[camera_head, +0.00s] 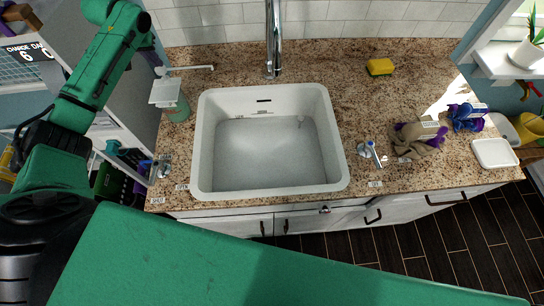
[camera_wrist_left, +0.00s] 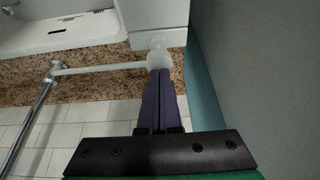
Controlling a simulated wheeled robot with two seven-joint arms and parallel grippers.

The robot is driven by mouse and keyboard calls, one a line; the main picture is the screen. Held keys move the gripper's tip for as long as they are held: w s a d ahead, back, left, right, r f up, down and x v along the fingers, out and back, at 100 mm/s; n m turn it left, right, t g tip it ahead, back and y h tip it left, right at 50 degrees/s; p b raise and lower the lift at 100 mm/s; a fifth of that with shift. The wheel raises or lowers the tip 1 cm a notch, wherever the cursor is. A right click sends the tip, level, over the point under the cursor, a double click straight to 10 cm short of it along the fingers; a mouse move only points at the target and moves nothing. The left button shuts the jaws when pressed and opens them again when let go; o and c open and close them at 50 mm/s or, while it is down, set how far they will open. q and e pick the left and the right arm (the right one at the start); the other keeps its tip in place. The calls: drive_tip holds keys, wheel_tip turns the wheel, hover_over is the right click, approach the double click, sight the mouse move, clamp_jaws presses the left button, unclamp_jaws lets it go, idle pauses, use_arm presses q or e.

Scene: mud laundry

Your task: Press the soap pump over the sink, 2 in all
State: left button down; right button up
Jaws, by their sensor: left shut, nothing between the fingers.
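The soap pump (camera_head: 165,92) stands on the counter at the sink's back left corner. It has a pale green bottle (camera_head: 178,109), a white block-shaped part above it and a thin white spout (camera_head: 190,68) pointing right. The white sink (camera_head: 200,130) looks empty. My left gripper (camera_head: 158,71) is at the pump's top. In the left wrist view its purple fingers (camera_wrist_left: 159,76) are shut together with nothing between them. Their tips meet or overlap the round white pump head (camera_wrist_left: 158,56); contact is unclear. The spout runs left from it. My right gripper is out of view.
A chrome faucet (camera_head: 272,40) stands behind the sink. Blue-handled fittings (camera_head: 370,152) sit at its right and front left (camera_head: 163,168). A yellow sponge (camera_head: 380,67), gloves (camera_head: 420,140), a blue-purple bundle (camera_head: 467,117) and a white dish (camera_head: 495,153) lie on the right.

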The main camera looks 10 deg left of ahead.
use_arm(q)
drive_tip(key=shift+f, duration=0.15)
drive_tip(key=shift+r+p, duration=0.4)
drive_tip(key=shift+r, duration=0.95)
wheel_tip(320, 180, up, 6)
idle(0.5)
